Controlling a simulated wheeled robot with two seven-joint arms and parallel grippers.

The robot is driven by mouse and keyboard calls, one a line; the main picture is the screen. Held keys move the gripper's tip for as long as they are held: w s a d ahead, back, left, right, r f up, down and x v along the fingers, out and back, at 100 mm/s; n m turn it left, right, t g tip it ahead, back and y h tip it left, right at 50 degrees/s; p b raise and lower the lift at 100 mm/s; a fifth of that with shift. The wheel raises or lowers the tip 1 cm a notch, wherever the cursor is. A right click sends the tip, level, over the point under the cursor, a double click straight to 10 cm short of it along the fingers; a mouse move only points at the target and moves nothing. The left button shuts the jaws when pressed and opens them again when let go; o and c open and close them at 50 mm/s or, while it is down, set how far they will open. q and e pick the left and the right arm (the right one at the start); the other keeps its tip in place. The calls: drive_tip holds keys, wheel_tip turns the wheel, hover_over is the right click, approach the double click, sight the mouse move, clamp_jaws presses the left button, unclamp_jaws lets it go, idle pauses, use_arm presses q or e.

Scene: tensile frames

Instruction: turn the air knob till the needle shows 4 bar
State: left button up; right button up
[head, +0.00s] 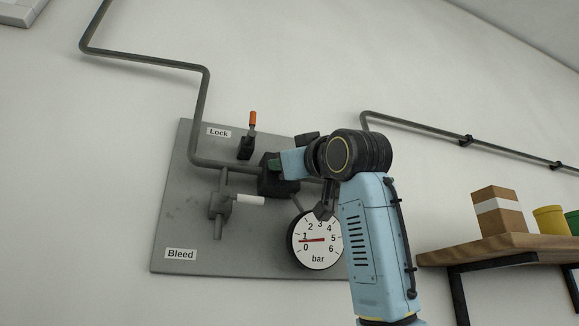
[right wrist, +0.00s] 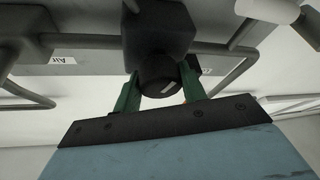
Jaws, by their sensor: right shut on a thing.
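The air knob (right wrist: 157,73) is a dark round knob with a white mark on its face, under a dark regulator block (right wrist: 158,30) in the right wrist view. My right gripper (right wrist: 160,88) has its green fingers on both sides of the knob, shut on it. In the head view my right gripper (head: 275,163) is at the regulator block (head: 276,182); my arm hides part of it, and I cannot make out the knob there. The gauge (head: 318,258), marked 0 to 6 bar, shows its red needle (head: 312,240) pointing left, just about at 1. My left gripper is not in view.
On the grey panel (head: 185,225) a Lock lever with an orange handle (head: 253,118) stands upright, and a Bleed valve has a white handle (head: 250,200) lying sideways. A wooden shelf (head: 500,249) with a box and pots is at right. Pipes run along the wall.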

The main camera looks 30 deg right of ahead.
drive_tip(key=m+h, duration=0.2)
drive_tip(key=m, duration=0.1)
drive_tip(key=m+h+b, duration=0.1)
drive_tip(key=m+h, duration=0.1)
drive_tip(key=m, duration=0.1)
drive_tip(key=shift+a+f+m, duration=0.1)
drive_tip(key=shift+m, duration=0.3)
drive_tip(key=m+h, duration=0.1)
drive_tip(key=m, duration=0.2)
drive_tip(key=m+g+h, duration=0.1)
drive_tip(key=m+h, duration=0.1)
drive_tip(key=shift+m, duration=0.4)
drive_tip(key=m+h, duration=0.1)
drive_tip(key=m, duration=0.1)
drive_tip(key=m+g+h+p, duration=0.1)
drive_tip(key=m, duration=0.2)
drive_tip(key=shift+g, duration=0.3)
drive_tip(key=shift+m+g+h+p, duration=0.35)
drive_tip(key=shift+m+g+p, duration=0.15)
drive_tip(key=shift+m, duration=0.65)
drive_tip(key=shift+m+g+h+p, duration=0.35)
drive_tip(key=shift+m+g+p, duration=0.1)
drive_tip(key=shift+m, duration=0.7)
drive_tip(key=o, duration=1)
drive_tip(key=shift+s, duration=0.1)
